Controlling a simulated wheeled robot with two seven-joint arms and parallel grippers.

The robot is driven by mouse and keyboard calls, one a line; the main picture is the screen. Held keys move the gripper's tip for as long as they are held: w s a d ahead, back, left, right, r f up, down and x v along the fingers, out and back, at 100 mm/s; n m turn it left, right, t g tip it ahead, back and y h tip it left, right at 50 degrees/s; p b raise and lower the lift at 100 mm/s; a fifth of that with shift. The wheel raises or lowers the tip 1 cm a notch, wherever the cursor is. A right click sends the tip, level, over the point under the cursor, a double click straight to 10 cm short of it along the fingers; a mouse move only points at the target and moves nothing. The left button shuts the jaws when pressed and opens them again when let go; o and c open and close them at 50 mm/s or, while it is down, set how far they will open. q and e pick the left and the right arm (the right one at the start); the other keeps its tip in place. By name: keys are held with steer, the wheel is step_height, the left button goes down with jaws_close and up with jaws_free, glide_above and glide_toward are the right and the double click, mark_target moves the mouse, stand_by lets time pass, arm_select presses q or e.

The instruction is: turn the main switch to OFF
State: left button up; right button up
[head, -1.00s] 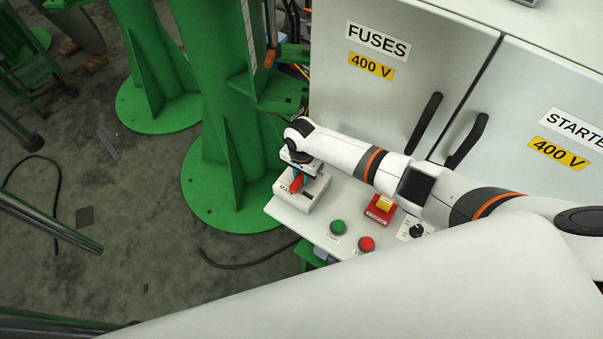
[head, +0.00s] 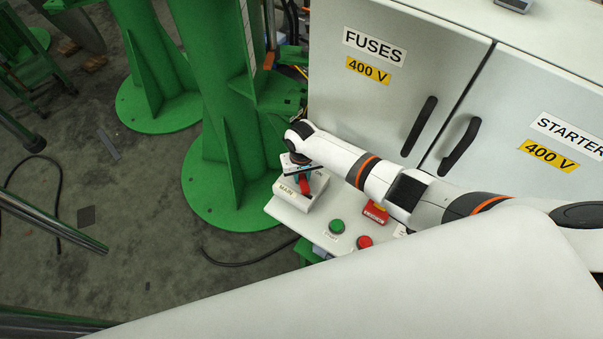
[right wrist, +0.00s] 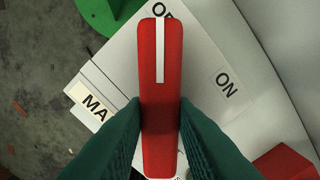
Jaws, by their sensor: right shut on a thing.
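The main switch has a red handle (right wrist: 160,98) with a white stripe, on a pale box marked MAIN (head: 297,203). In the right wrist view the stripe points up at a label that starts with O; the handle hides the rest of it. The ON label (right wrist: 227,82) sits to the right of the handle, clear of the stripe. My right gripper (head: 303,181) is shut on the handle, with one green finger on each side. The red handle shows only in part under the gripper in the head view. My left gripper is out of view.
A green START button (head: 337,226) and a red button (head: 364,242) sit on the panel right of the switch. A red emergency block (head: 375,213) is partly covered by my arm. Cabinet doors with black handles (head: 420,126) stand behind; a green column (head: 222,130) stands left.

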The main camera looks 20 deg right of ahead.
mark_target(303, 176)
steer(key=n, duration=0.4)
steer(key=shift+n, duration=0.3)
steer(key=shift+d+n, duration=0.1)
steer(key=shift+n, duration=1.5)
steer(key=shift+w+n, duration=0.1)
steer(key=shift+n, duration=0.2)
steer(key=o, duration=1)
steer(key=shift+r, duration=0.1)
step_height(303, 176, up, 12)
steer(key=shift+f, duration=0.1)
